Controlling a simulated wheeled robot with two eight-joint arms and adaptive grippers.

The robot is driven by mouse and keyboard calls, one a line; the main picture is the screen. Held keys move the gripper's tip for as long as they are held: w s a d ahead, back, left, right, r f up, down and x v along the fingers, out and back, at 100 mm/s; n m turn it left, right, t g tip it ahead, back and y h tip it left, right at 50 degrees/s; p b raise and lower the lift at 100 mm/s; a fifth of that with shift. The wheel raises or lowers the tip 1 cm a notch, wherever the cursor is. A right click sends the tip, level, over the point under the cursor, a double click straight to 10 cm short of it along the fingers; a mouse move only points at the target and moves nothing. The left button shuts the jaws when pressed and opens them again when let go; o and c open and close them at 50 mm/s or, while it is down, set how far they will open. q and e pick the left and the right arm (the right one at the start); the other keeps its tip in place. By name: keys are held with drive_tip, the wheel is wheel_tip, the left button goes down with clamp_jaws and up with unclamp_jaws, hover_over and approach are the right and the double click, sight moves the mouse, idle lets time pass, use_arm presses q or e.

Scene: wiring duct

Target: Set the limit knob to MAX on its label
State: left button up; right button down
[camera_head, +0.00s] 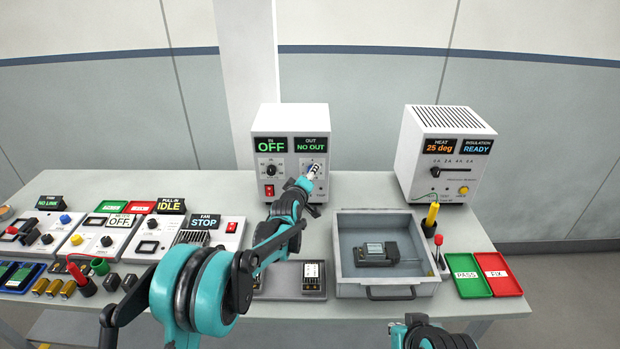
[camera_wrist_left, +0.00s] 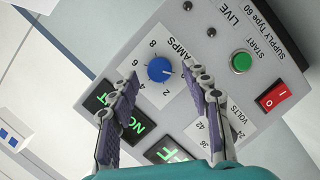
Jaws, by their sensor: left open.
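The supply box (camera_head: 290,150) stands at the back of the bench, with IN showing OFF and OUT showing NO OUT. In the left wrist view, its blue knob (camera_wrist_left: 159,69) sits in a white AMPS scale with numbers 2 to 8. A light pointer mark on the knob faces right in that view; I see no MAX marking. My left gripper (camera_head: 312,172) is at the right half of the box front and hides this knob in the head view. In the wrist view the left gripper (camera_wrist_left: 173,88) is open, its fingers apart on either side just below the knob, holding nothing.
Beside the knob are a green START button (camera_wrist_left: 241,62), a red switch (camera_wrist_left: 271,96) and a VOLTS scale (camera_wrist_left: 228,122). A heat tester (camera_head: 445,155) stands right. A grey tray (camera_head: 387,290) lies in front. Several small panels fill the bench's left side.

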use_arm(q)
drive_tip(key=shift+w+d+f, duration=0.1)
drive_tip(key=shift+w+d, duration=0.05)
drive_tip(key=shift+w, duration=0.4)
drive_tip(key=shift+c, duration=0.3)
clamp_jaws()
